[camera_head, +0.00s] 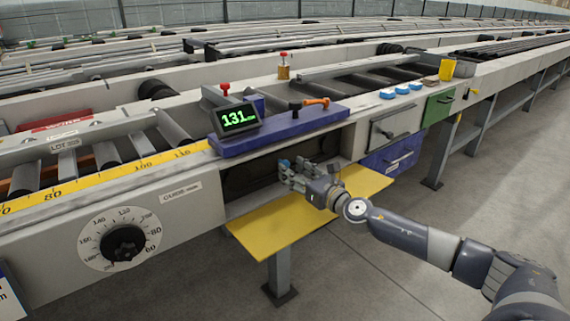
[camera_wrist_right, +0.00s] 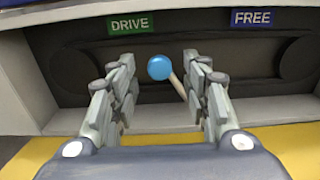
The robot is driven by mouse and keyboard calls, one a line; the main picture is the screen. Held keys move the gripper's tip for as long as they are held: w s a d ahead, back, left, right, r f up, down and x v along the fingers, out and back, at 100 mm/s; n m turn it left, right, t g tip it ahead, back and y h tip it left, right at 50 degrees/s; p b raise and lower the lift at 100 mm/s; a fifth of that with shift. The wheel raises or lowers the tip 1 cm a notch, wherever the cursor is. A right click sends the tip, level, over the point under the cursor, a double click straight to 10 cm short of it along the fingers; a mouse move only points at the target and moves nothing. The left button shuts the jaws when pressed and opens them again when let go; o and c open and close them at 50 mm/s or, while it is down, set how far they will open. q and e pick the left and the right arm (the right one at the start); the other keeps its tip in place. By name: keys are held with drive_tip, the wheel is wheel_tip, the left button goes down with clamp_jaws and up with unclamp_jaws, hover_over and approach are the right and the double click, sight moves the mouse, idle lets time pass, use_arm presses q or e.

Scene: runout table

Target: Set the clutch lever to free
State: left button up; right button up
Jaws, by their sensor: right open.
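The clutch lever, a blue ball knob (camera_wrist_right: 160,67) on a pale shaft (camera_wrist_right: 178,86), shows in the right wrist view, leaning left. Its knob is just below the green DRIVE label (camera_wrist_right: 130,24). The blue FREE label (camera_wrist_right: 253,18) is to the right. My right gripper (camera_head: 291,172) is open in the recess below the purple ledge. In the wrist view its fingers stand on both sides of the lever, with gaps visible at the knob; depth is hard to judge. The lever's base is partly hidden. My left gripper is out of view.
A yellow plate (camera_head: 262,228) juts out under the recess. The purple ledge (camera_head: 285,133) above carries a display reading 131 (camera_head: 239,117) and an orange-handled item (camera_head: 316,102). A dial (camera_head: 125,244) is at the left. The floor in front is clear at right.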

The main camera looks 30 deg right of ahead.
sight(287, 165)
drive_tip(key=shift+w+a, duration=0.2)
drive_tip(key=shift+w, duration=2.05)
drive_tip(key=shift+c, duration=0.5)
